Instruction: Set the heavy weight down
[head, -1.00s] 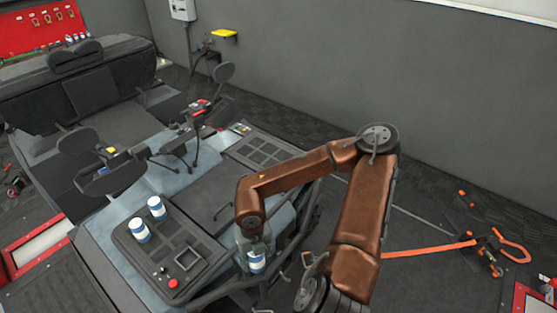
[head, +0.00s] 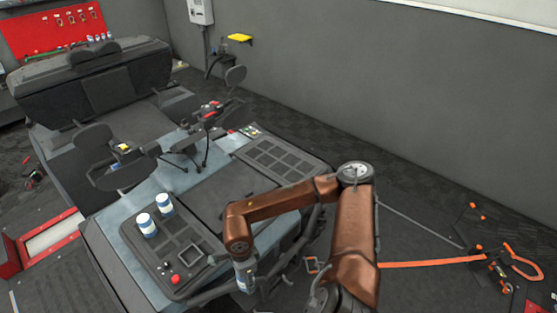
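A white and blue cylinder (head: 245,283), which may be the heavy weight, is at the end of my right arm, beside the right edge of the dark panel. My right gripper (head: 244,270) points down and appears shut on it, though the fingers are small and partly hidden. I cannot tell whether the cylinder touches anything below. Two similar white and blue cylinders, one at the front (head: 147,225) and one behind it (head: 165,204), stand upright on the dark panel (head: 205,254). My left gripper is not in view.
The panel has a square recess (head: 190,254) and a red button (head: 176,279). A second compartmented tray (head: 285,160) lies at the back right of the car-like rig. A mirror-like pad (head: 236,76) stands behind. An orange strap (head: 430,263) lies on the floor at right.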

